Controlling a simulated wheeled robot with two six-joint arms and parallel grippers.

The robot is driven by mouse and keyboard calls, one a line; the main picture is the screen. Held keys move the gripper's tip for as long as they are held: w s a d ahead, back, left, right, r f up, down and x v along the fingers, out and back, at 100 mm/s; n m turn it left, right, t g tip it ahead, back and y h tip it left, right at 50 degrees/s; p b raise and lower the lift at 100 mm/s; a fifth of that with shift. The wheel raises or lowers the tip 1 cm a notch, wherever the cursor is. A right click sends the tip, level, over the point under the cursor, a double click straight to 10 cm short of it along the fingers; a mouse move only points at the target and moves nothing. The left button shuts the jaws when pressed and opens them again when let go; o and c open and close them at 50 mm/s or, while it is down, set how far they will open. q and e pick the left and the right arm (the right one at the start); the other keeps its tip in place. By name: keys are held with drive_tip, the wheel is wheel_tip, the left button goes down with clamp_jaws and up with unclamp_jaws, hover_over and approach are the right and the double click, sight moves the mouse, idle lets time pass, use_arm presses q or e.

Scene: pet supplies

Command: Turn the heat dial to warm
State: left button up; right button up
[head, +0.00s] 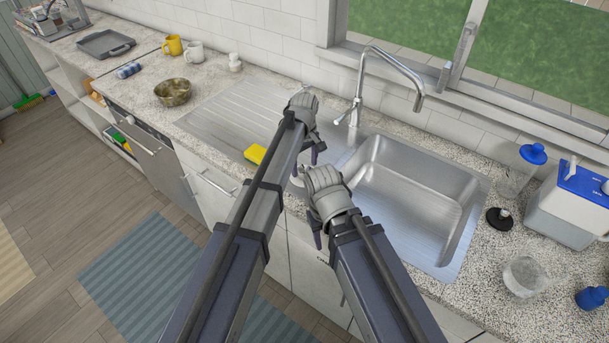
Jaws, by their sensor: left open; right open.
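I cannot make out a heat dial with any mark for warm in the head view. A white box with a blue lid (571,207) stands on the counter at the far right, partly cut off by the picture edge. A built-in appliance with a bar handle (143,139) is under the counter at left; its controls are too small to read. My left gripper (315,150) is open and empty over the counter at the sink's left edge. My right gripper (308,208) is open and empty, lower, near the counter's front edge. Both are far from the box and the appliance.
The steel sink (468,222) and tap (385,58) are right of my grippers. A yellow sponge (255,153) lies left of them. A bowl (173,92) and mugs stand farther left. A clear tub (525,276) and a black-based clear item (499,218) are near the box.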

use_arm(q)
wheel_tip(320, 180, down, 2)
drive_tip(key=shift+f+b, duration=0.1)
drive_tip(key=shift+b, duration=0.5)
drive_tip(key=shift+c, duration=0.2)
clamp_jaws()
